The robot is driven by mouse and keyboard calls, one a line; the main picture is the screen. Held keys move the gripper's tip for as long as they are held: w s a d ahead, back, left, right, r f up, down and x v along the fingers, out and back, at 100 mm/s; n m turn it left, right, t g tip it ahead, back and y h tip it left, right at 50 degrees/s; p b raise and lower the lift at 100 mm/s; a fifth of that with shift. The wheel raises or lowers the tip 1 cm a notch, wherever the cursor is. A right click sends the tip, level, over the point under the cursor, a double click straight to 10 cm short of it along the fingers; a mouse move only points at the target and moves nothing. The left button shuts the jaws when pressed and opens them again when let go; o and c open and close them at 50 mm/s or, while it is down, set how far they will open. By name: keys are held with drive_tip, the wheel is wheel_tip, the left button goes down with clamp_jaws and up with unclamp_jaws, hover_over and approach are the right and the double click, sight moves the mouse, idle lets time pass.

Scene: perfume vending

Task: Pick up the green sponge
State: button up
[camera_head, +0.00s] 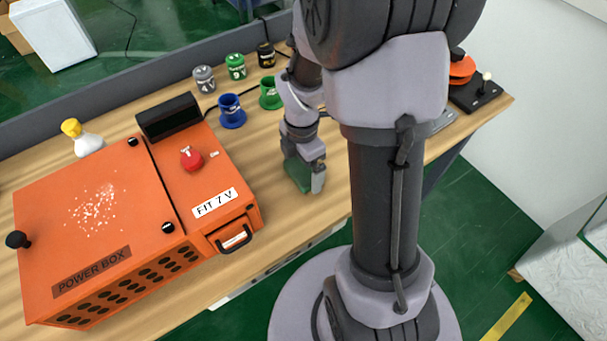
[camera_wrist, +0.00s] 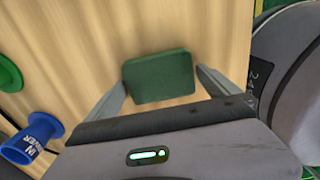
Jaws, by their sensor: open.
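The green sponge (camera_wrist: 158,78) lies on the wooden table, between the two fingers of my gripper (camera_wrist: 160,85) in the wrist view. It is a dark green block with rounded corners. Small gaps show between the sponge and both fingers, so my gripper is open around it. In the head view my gripper (camera_head: 306,176) points down at the table near its front edge, and a green part of the sponge (camera_head: 297,178) shows at the fingers. The rest of the sponge is hidden there.
An orange power box (camera_head: 105,215) with a red button (camera_head: 191,158) stands left of my gripper. Blue (camera_head: 231,112) and green (camera_head: 269,93) holders and several small jars stand behind. A white and yellow bottle (camera_head: 82,138) is behind the box. Bare table lies around the sponge.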

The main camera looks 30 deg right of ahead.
sight(302, 169)
drive_tip(key=shift+r, duration=0.15)
drive_tip(key=c, duration=1.3)
drive_tip(key=shift+r, duration=0.25)
wheel_tip(302, 169, up, 4)
drive_tip(key=p, duration=0.3)
drive_tip(key=shift+f, duration=0.2)
drive_tip(key=s+d+p, duration=0.1)
drive_tip(key=s, duration=0.3)
drive_tip(key=s+d+p, duration=0.1)
drive_tip(key=s+d, duration=0.1)
drive_tip(key=s, duration=0.2)
drive_tip(key=s+d+r, duration=0.1)
drive_tip(key=s, duration=0.3)
drive_tip(key=shift+s+d+p, duration=0.35)
drive_tip(key=shift+s+p, duration=0.05)
drive_tip(key=s+b, duration=0.1)
drive_tip(key=s+d+b, duration=0.1)
drive_tip(key=b, duration=0.1)
drive_tip(key=shift+s, duration=0.1)
